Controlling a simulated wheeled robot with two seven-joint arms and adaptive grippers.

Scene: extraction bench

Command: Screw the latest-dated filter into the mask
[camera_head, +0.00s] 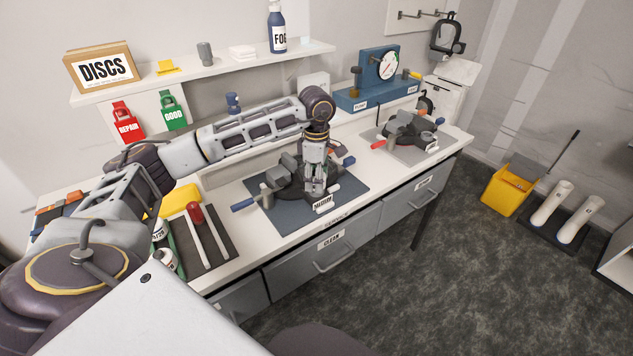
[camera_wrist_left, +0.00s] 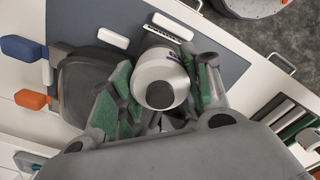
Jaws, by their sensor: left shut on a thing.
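A dark mask with blue and orange strap ends (camera_head: 285,180) lies on a blue mat (camera_head: 345,189) on the bench. My left gripper (camera_head: 317,186) points down over this mask. In the left wrist view my left gripper (camera_wrist_left: 160,92) has its green-padded fingers shut on a pale round filter (camera_wrist_left: 152,69) with a dark centre. The filter is at the mask; its dark body (camera_wrist_left: 84,88) shows beside it. I cannot tell whether the filter is seated in the mask. No date is readable on the filter. My right gripper is not in view.
A second mask (camera_head: 408,124) lies on a grey mat to the right, before a blue gauge stand (camera_head: 378,84). A dark tray with a red-headed tool (camera_head: 196,214) lies left. A shelf (camera_head: 215,66) holds a DISCS box (camera_head: 100,68) and a FOG bottle (camera_head: 277,30).

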